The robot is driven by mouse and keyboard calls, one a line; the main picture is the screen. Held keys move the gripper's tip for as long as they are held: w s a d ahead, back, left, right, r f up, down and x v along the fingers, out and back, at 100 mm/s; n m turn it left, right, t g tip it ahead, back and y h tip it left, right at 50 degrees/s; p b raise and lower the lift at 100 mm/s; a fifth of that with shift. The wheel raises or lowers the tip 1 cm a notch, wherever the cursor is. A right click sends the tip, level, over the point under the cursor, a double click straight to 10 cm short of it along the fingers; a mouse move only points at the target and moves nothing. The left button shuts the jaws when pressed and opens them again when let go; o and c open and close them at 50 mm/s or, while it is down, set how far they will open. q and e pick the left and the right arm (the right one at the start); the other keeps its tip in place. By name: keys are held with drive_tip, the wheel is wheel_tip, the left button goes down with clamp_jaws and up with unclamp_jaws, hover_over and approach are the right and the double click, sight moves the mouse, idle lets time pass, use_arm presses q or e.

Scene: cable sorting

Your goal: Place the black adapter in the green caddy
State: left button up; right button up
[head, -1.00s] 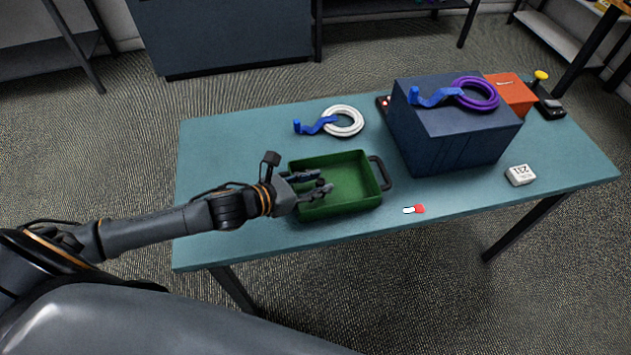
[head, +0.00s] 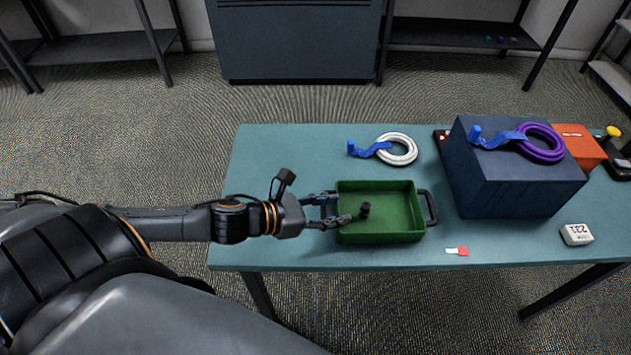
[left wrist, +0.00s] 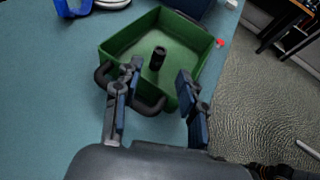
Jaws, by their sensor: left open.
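The small black adapter (head: 365,209) is inside the green caddy (head: 404,208), on its floor, and appears to stand upright. In the left wrist view the adapter (left wrist: 157,58) shows inside the caddy (left wrist: 188,42), with nothing gripping it. My left gripper (head: 338,208) is at the caddy's left side, its fingertips near the left rim. In the left wrist view my gripper's fingers (left wrist: 160,92) are spread apart and empty, one on each side of a dark caddy handle (left wrist: 150,106). I cannot tell whether they touch the caddy. My right gripper is not in view.
A white cable coil (head: 402,150) with a blue strap lies behind the caddy. A dark blue box (head: 505,190) stands to the right, a purple coil (head: 546,143) on top. A red-and-white tag (head: 457,251) and white block (head: 577,234) lie near the front edge.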

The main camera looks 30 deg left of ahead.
use_arm(q)
drive_tip(key=shift+v, duration=2.05)
drive_tip(key=shift+s, duration=0.1)
